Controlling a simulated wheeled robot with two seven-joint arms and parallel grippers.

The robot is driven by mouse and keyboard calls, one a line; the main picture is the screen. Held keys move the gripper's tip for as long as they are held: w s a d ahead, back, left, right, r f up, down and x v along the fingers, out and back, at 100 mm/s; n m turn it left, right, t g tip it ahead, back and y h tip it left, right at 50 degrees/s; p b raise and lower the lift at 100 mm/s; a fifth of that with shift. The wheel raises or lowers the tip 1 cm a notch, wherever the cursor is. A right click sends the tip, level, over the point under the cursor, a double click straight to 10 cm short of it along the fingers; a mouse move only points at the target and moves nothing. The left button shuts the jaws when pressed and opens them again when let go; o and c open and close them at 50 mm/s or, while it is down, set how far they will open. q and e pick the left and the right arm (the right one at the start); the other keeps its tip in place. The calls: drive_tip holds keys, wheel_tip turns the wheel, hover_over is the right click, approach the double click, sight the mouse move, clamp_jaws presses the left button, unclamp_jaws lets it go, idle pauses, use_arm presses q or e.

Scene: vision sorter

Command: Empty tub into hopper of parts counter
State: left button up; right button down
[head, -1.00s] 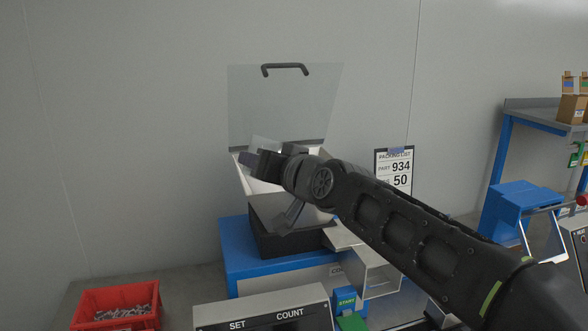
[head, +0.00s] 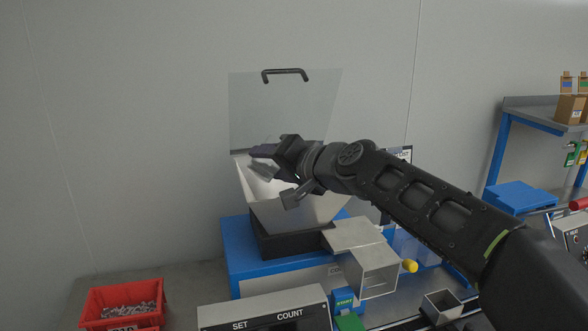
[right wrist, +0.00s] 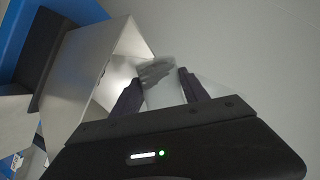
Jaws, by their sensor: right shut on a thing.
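My right gripper (head: 266,155) is over the mouth of the white hopper (head: 300,212) of the parts counter. It is shut on a small pale tub (head: 262,171), which looks tilted and is partly hidden by the gripper. In the right wrist view the tub (right wrist: 162,72) shows between the two dark fingers, with a grey patch on or in it; I cannot tell whether it holds parts. The hopper (right wrist: 112,72) also shows there, to the left of the fingers. My left gripper is not in view.
A clear raised lid (head: 285,105) with a black handle stands behind the hopper. A red bin (head: 100,317) of metal parts sits at the lower left. The counter's blue body (head: 237,262), display panel (head: 268,308) and square metal chute (head: 375,270) are below. Blue shelving stands right.

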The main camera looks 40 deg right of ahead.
drive_tip(key=shift+f, duration=0.15)
drive_tip(key=shift+d+f+m+y, duration=0.1)
drive_tip(key=shift+f+m+y, duration=0.15)
drive_tip(key=shift+m, duration=0.35)
drive_tip(key=shift+r+p, duration=0.2)
drive_tip(key=shift+p, duration=0.15)
drive_tip(key=shift+d+r+m+y+p, duration=0.1)
drive_tip(key=shift+r+m+y+p, duration=0.25)
drive_tip(key=shift+m+p, duration=0.35)
drive_tip(key=shift+w+d+f+m+g+y, duration=0.15)
drive_tip(key=shift+d+f+m+g+y, duration=0.25)
drive_tip(key=shift+d, duration=0.3)
idle(0.7)
drive_tip(key=shift+w+d+r+m+y+p, duration=0.1)
drive_tip(key=shift+d+r+m+y+p, duration=0.15)
drive_tip(key=shift+r+m+y+p, duration=0.25)
drive_tip(key=shift+d+r+m+y+p, duration=0.2)
drive_tip(key=shift+m+p, duration=0.2)
drive_tip(key=shift+m, duration=0.3)
idle(1.0)
drive_tip(key=shift+w+d+r+m+y+p, duration=0.1)
drive_tip(key=shift+d+r+m+y+p, duration=0.2)
drive_tip(key=shift+d+m+y+p, duration=0.35)
idle(1.1)
